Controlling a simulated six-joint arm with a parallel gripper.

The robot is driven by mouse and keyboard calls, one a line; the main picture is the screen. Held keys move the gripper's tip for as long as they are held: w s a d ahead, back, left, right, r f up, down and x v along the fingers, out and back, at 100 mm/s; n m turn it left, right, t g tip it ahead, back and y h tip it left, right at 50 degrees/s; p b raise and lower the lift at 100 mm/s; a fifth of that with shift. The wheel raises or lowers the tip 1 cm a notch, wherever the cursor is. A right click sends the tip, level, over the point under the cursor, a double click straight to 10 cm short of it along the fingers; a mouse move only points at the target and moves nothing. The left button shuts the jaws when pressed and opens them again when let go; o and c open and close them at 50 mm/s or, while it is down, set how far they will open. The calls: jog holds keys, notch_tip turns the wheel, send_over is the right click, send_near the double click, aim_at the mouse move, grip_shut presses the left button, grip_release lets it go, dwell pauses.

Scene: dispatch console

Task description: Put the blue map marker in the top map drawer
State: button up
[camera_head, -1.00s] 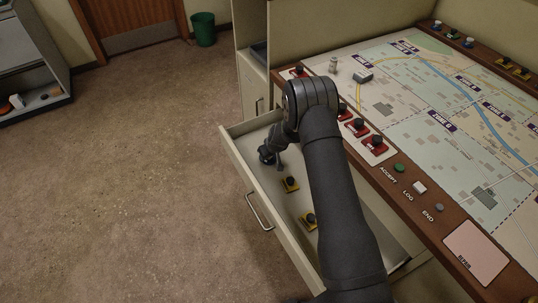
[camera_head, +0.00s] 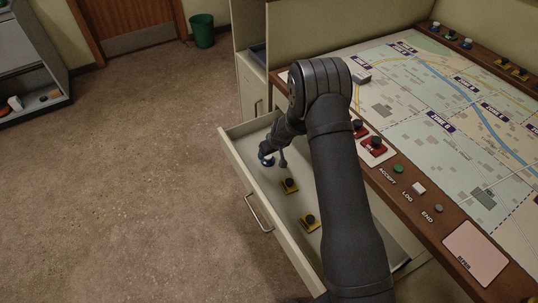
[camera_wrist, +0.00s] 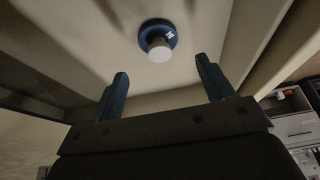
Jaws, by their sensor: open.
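The blue map marker (camera_head: 266,161), a round blue base with a pale knob, stands in the far part of the pulled-out top drawer (camera_head: 232,153). In the wrist view the marker (camera_wrist: 172,38) stands on the drawer floor, ahead of the fingertips and apart from them. My gripper (camera_head: 282,154) is open and empty, just right of the marker in the head view. Its two fingers (camera_wrist: 160,72) are spread wide in the wrist view. My arm hides part of the drawer.
Two yellow markers (camera_head: 289,186) (camera_head: 309,221) are also in the drawer. Red markers (camera_head: 372,148) stand on the console's edge beside the map (camera_head: 420,100). Drawer walls surround the gripper closely. The floor to the left is clear.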

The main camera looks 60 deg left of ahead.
aim_at(268, 159)
jog(key=v, duration=0.5)
jog(key=shift+d+r, duration=0.15)
jog(key=shift+r, duration=0.2)
jog(key=shift+f, duration=0.15)
jog(key=x, duration=1.1)
jog(key=shift+f, duration=0.3)
jog(key=shift+a+r, duration=0.15)
jog(key=shift+a, duration=0.2)
jog(key=shift+d+r, duration=0.1)
jog(key=shift+r, duration=1.25)
jog(key=shift+f, duration=0.1)
